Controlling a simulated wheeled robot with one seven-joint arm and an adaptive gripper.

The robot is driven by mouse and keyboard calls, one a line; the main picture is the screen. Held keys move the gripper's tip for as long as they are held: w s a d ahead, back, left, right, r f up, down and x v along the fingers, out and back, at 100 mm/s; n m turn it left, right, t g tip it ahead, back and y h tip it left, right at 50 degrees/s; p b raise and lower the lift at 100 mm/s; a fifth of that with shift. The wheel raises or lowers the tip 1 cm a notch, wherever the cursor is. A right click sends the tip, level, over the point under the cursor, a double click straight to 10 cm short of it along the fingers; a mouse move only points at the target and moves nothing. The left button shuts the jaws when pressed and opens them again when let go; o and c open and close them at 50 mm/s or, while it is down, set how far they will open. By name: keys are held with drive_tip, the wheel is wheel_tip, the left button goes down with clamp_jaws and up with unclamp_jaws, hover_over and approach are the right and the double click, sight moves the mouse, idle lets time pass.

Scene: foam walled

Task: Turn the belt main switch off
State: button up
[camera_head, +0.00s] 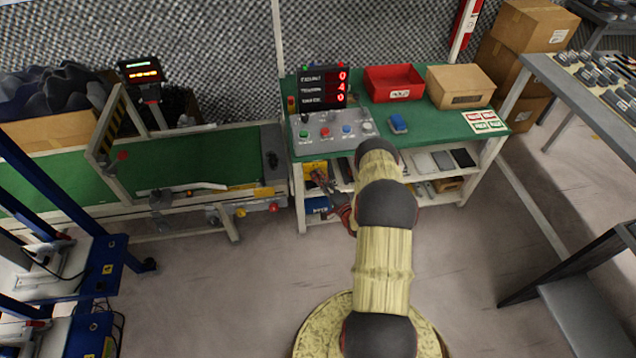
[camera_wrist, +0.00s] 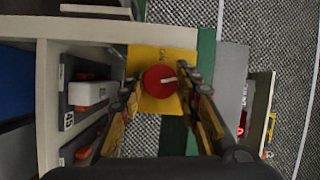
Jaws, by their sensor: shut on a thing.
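The belt main switch is a round red knob (camera_wrist: 158,82) with a white mark, on a yellow plate (camera_wrist: 150,53) in the wrist view. The white mark lies nearly level and points right in that view. Dark lettering that looks like "ON" is on the plate above the knob. My gripper (camera_wrist: 159,79) has one finger on each side of the knob and is shut on it. In the head view, my gripper (camera_head: 322,179) is at the yellow plate (camera_head: 314,168) on the bench's front left; the knob is hidden there.
The green-topped bench (camera_head: 435,119) carries a control panel (camera_head: 331,131), a red bin (camera_head: 394,83) and a cardboard box (camera_head: 460,86). The conveyor (camera_head: 60,187) stands to the left. A shelf with boxed items (camera_wrist: 88,93) is left of the knob in the wrist view. Floor in front is clear.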

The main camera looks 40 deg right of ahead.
drive_tip(key=shift+m+t+b, duration=0.35)
drive_tip(key=shift+m+t, duration=0.25)
drive_tip(key=shift+m, duration=0.9)
drive_tip(key=o, duration=1.2)
drive_tip(key=shift+f, duration=0.1)
drive_tip(key=shift+c, duration=0.2)
drive_tip(key=s+a+f, duration=0.1)
drive_tip(key=s+a, duration=0.1)
drive_tip(key=s, duration=0.9)
drive_tip(key=shift+s+f, duration=0.2)
drive_tip(key=shift+s, duration=0.15)
